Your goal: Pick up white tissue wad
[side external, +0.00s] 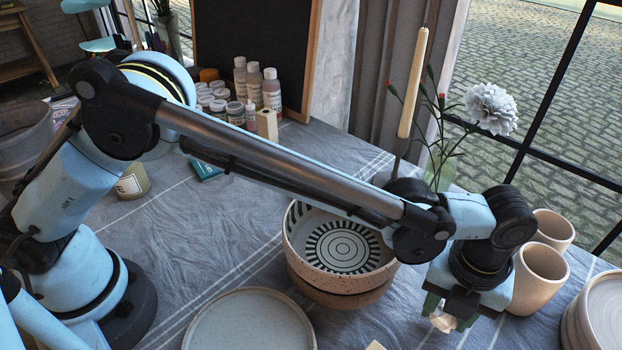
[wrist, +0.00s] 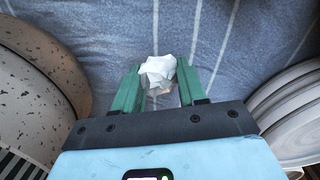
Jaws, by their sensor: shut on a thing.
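The white tissue wad (wrist: 159,71) is a small crumpled piece between the green fingertips of my gripper (wrist: 157,84) in the wrist view. My gripper is shut on it. In the side external view the wad (side external: 442,321) shows at the bottom of my gripper (side external: 447,318), which points down at the lower right. I cannot tell whether the wad touches the blue-grey cloth (wrist: 205,25) or is just above it.
A speckled bowl with a striped inside (side external: 305,265) stands left of my gripper. Stacked plates (side external: 605,310) are on the right, beige cups (side external: 540,275) behind them. A round plate (side external: 250,325) lies at the front. A candle (side external: 413,85) and flower vase (side external: 440,165) stand behind.

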